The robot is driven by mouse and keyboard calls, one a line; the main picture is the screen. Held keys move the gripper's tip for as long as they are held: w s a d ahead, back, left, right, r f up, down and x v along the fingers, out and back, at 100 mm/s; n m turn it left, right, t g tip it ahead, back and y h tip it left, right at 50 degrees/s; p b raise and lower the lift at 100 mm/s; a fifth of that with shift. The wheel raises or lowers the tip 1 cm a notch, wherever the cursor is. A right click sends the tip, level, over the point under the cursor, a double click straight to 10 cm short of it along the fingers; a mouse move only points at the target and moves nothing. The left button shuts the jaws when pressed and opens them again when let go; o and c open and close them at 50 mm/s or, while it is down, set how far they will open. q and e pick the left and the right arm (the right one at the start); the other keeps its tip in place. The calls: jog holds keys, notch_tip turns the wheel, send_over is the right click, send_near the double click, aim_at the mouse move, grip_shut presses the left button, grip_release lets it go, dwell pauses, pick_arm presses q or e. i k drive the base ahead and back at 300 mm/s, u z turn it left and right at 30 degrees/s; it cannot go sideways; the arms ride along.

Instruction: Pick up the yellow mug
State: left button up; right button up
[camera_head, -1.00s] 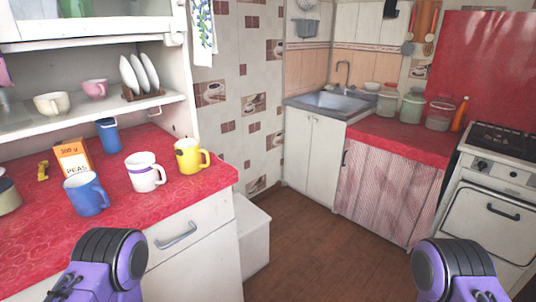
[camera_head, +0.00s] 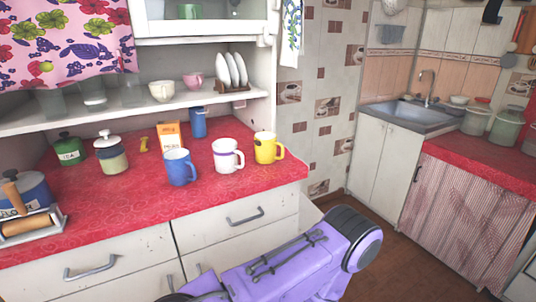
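The yellow mug (camera_head: 265,149) stands upright on the red counter (camera_head: 130,215), near its right end, with its handle to the right. A white mug with a purple band (camera_head: 227,157) stands just left of it. A blue mug (camera_head: 178,169) stands further left. Purple links of one of my arms cross the lower middle of the view, in front of the counter and below the mugs. Neither of my grippers is visible, and nothing of mine touches the yellow mug.
A taller blue cup (camera_head: 198,122) and an orange peas box (camera_head: 169,136) stand behind the mugs. Canisters (camera_head: 110,155) and a rolling pin (camera_head: 25,222) are at the left. A shelf (camera_head: 60,117) overhangs the counter's back. The counter front between mugs and edge is clear.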

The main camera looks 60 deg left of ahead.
aim_at(266, 142)
jog(key=k, duration=0.15)
jog(key=u, duration=1.15)
